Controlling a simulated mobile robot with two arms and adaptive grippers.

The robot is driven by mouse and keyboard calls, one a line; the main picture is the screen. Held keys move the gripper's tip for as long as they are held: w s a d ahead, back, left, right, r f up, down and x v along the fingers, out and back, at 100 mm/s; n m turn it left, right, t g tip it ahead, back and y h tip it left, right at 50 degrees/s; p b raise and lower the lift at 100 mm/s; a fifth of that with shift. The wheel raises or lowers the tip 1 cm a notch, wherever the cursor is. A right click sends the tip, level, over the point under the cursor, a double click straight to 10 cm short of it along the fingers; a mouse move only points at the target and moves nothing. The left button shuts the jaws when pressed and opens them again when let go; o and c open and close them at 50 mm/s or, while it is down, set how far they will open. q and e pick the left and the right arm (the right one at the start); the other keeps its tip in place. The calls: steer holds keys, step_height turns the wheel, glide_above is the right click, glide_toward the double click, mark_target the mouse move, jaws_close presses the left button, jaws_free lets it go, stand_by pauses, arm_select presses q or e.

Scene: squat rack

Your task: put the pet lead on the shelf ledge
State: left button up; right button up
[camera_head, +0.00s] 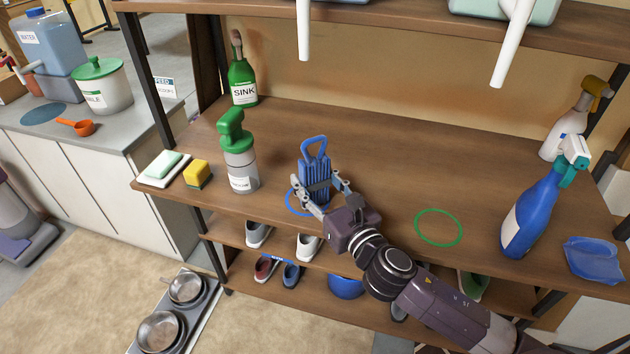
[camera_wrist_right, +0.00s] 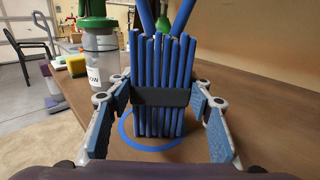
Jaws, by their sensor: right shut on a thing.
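The pet lead (camera_head: 315,172) is a bundle of blue cord with a dark band round its middle and a loop handle on top. It is upright over the blue ring marked on the wooden shelf ledge (camera_head: 400,165). My right gripper (camera_head: 322,196) is shut on the lead, one finger on each side. The lead also shows between the fingers in the right wrist view (camera_wrist_right: 160,62). I cannot tell whether its lower end touches the wood. My left gripper is not in view.
A green ring (camera_head: 438,227) marks bare wood to the right. A grey bottle with a green top (camera_head: 240,165), a yellow sponge (camera_head: 197,174) and a green SINK bottle (camera_head: 242,80) stand left. A blue spray bottle (camera_head: 532,212) and blue cloth (camera_head: 594,259) are far right.

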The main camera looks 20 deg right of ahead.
steer(key=o, duration=0.6)
steer(key=shift+f, duration=0.1)
steer(key=o, duration=0.5)
steer(key=shift+r, duration=0.25)
steer(key=shift+s+f, duration=0.2)
steer(key=shift+s, duration=0.15)
steer(key=shift+s+d+r+b, duration=0.1)
steer(key=shift+s+d+b, duration=0.35)
steer(key=shift+s, duration=1.4)
steer(key=shift+s+d+b, duration=0.3)
steer(key=shift+s+b, duration=0.1)
steer(key=shift+s, duration=1.45)
steer(key=shift+s+d+r+b, duration=0.1)
steer(key=shift+s+d+b, duration=0.35)
steer(key=shift+s, duration=1.4)
